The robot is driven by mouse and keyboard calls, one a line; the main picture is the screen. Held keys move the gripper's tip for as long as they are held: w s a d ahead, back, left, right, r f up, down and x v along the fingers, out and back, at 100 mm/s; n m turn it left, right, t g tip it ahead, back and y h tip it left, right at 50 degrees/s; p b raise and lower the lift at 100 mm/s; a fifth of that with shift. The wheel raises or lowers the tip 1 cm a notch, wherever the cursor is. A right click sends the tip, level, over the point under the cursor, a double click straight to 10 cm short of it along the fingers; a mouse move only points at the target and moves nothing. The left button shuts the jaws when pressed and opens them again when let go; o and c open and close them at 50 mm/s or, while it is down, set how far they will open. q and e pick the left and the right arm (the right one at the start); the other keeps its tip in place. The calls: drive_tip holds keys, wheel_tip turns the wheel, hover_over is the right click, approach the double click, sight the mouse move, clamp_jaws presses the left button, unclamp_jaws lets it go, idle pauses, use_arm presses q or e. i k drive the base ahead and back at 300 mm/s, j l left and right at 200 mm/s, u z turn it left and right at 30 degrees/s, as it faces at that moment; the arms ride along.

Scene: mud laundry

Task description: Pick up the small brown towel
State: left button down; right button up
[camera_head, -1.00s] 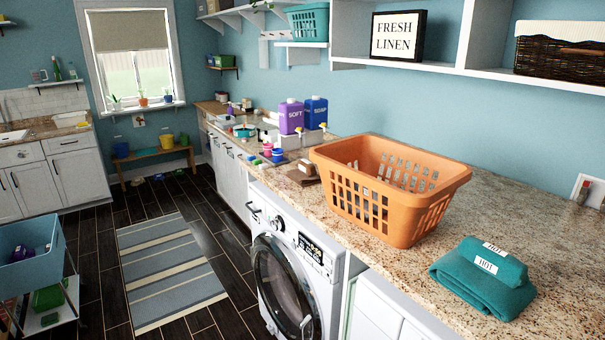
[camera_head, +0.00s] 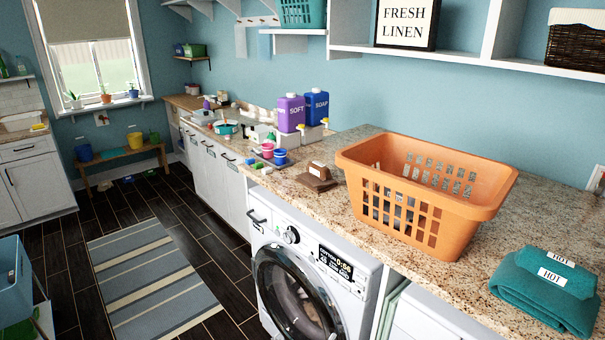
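A small brown folded item (camera_head: 317,181), which looks like the brown towel, lies on the granite counter (camera_head: 400,262). It is left of the orange laundry basket and right of the small coloured cups. A paler patch shows on its top, too small to read. Neither of my grippers is in view.
The orange basket (camera_head: 430,222) stands close to the right of the brown item. Teal towels (camera_head: 548,288) marked HOT lie at the right. Purple SOFT (camera_head: 291,113) and blue SOAP (camera_head: 317,106) containers stand behind. The washer (camera_head: 310,285) is below. A striped rug (camera_head: 145,278) lies on the floor.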

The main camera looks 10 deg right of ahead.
sight(318, 179)
drive_tip(key=i+j, duration=0.25)
drive_tip(key=j, duration=0.15)
drive_tip(key=i+j, duration=0.2)
drive_tip(key=j, duration=0.2)
drive_tip(key=i+j, duration=0.25)
drive_tip(key=j, duration=0.15)
drive_tip(key=i+j, duration=0.25)
drive_tip(key=j, duration=0.15)
drive_tip(key=i+j+z, duration=0.1)
drive_tip(key=j, duration=0.3)
drive_tip(key=i, duration=0.1)
